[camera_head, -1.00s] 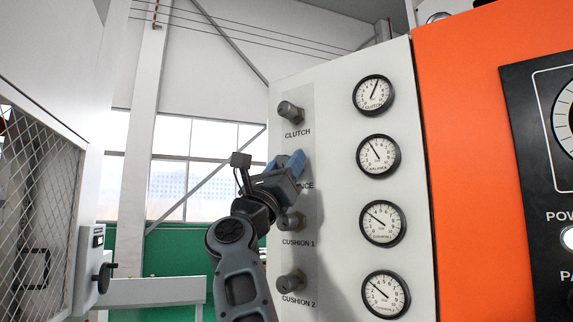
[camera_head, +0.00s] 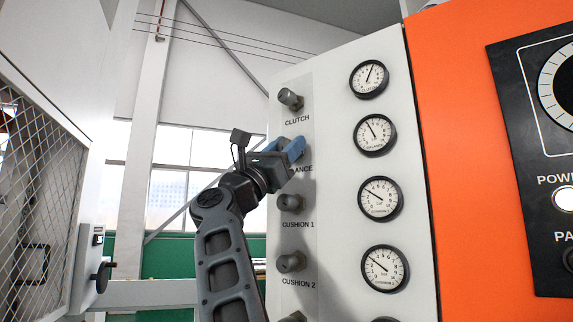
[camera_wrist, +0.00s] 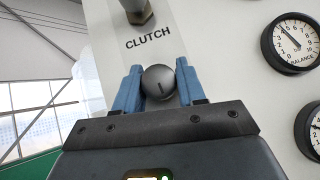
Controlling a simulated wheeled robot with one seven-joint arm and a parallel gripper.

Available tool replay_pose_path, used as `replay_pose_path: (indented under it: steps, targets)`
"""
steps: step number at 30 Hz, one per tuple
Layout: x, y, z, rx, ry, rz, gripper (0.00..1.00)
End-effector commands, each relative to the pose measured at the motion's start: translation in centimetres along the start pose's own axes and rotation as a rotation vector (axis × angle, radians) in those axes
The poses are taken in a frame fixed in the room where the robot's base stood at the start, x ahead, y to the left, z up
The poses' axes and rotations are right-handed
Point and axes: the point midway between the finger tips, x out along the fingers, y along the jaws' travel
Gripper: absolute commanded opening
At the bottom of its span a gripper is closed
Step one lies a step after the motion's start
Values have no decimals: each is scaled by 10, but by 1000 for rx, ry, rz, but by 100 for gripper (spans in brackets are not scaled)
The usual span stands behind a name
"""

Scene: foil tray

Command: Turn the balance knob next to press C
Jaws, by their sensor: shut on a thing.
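The balance knob (camera_wrist: 159,83) is a dark round knob with a line mark on its face. It sits below the CLUTCH label in the wrist view. My gripper (camera_wrist: 158,88) has its blue fingers on the knob's left and right sides, shut on it. In the head view my gripper (camera_head: 291,147) is at the panel (camera_head: 330,130), over the second knob position, and hides most of the knob and part of its label, leaving "ANCE" readable. The balance gauge (camera_head: 375,134) is to the right, with its needle pointing up and left; it also shows in the wrist view (camera_wrist: 294,42).
The clutch knob (camera_head: 290,98) is above my gripper. The cushion 1 knob (camera_head: 289,202) and cushion 2 knob (camera_head: 290,262) are below it. An orange panel (camera_head: 460,150) stands at the right. A mesh guard (camera_head: 40,190) is at the left.

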Motion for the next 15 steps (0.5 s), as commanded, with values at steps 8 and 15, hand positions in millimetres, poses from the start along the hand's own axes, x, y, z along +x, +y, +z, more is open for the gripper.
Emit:
replay_pose_path:
  steps: [8,15]
  targets:
    - [0,0,0,60,0,-58,9]
    - [0,0,0,59,0,-58,9]
